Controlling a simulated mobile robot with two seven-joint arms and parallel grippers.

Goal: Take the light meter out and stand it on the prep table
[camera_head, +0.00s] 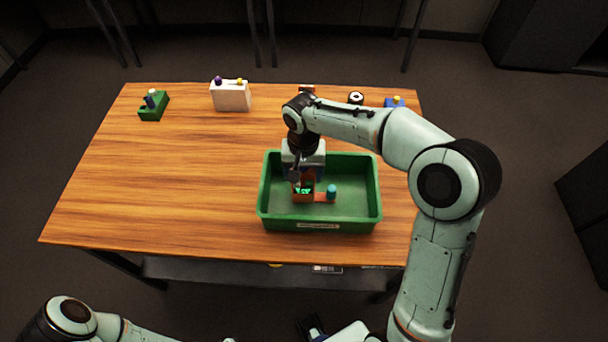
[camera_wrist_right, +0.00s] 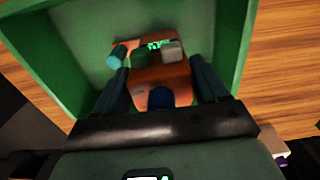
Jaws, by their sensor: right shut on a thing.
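The light meter appears to be the orange device (camera_head: 303,198) with a lit green display and a teal knob at its side, inside the green bin. It also shows in the right wrist view (camera_wrist_right: 150,95), between the dark blue fingers. My right gripper (camera_head: 303,178) reaches down into the bin and is shut on the orange body. Whether the device touches the bin floor I cannot tell. My left arm shows at the bottom left. A dark and white part at the bottom edge may be my left gripper (camera_head: 313,327); its fingers are unclear.
The green bin (camera_head: 372,190) stands at the right front of the wooden table (camera_head: 180,170). A green block (camera_head: 154,106), a white box (camera_head: 232,96), a round black-and-white item (camera_head: 355,98) and a blue item (camera_head: 394,102) line the back edge. The table's left and middle are clear.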

